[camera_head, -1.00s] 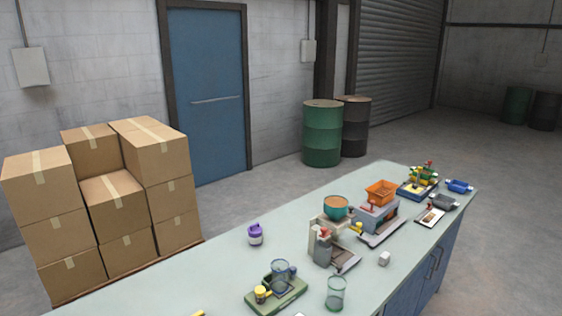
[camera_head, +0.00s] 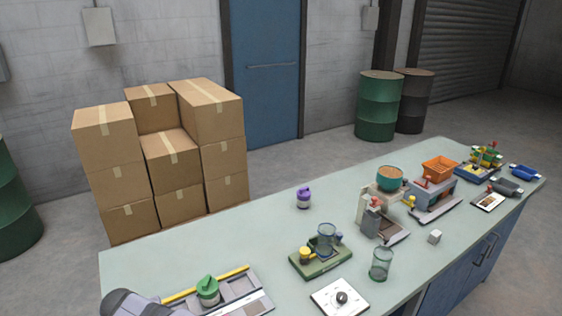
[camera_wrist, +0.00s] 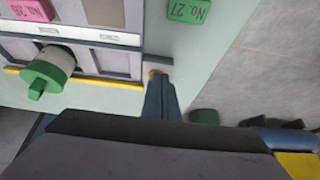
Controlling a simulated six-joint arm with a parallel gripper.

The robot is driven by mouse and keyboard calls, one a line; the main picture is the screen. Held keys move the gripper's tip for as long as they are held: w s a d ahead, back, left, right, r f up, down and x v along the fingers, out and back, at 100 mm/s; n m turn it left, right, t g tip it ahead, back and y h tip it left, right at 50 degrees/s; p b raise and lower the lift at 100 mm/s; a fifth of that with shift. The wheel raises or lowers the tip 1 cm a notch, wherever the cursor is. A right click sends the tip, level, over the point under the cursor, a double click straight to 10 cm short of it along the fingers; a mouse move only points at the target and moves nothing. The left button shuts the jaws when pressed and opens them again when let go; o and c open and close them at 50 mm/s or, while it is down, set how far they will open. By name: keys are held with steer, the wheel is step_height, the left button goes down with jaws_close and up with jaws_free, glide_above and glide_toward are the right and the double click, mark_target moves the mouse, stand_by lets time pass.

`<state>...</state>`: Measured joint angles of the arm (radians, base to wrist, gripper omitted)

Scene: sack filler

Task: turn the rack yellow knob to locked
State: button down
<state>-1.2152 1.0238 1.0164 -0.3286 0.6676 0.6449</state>
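A yellow knob (camera_head: 305,254) stands on the left part of a green base (camera_head: 322,264) near the middle of the bench in the head view. A clear beaker (camera_head: 326,238) stands on the same base beside it. The knob's markings are too small to read. In the wrist view, my gripper (camera_wrist: 159,76) shows as a dark body with a narrow blue-grey finger reaching over the edge of a grey tray. I cannot tell whether the fingers are apart, and I see nothing held. A grey part of my arm is at the lower left of the head view.
The grey tray (camera_head: 247,298) with a yellow bar and a green-topped knob (camera_head: 208,290) lies at the bench's left end. A white plate with a dark dial (camera_head: 341,297) and a clear glass (camera_head: 381,263) stand near the green base. A purple-lidded jar (camera_head: 303,197) stands behind it.

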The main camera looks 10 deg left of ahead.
steer(key=shift+s+a, duration=0.15)
steer(key=shift+a, duration=0.15)
stand_by(0.5)
steer(key=shift+s+d+b, duration=0.15)
steer(key=shift+s+b, duration=0.2)
steer(key=shift+b, duration=0.25)
step_height(320, 180, up, 6)
steer(key=p, duration=0.3)
steer(key=shift+w, duration=0.1)
stand_by(0.4)
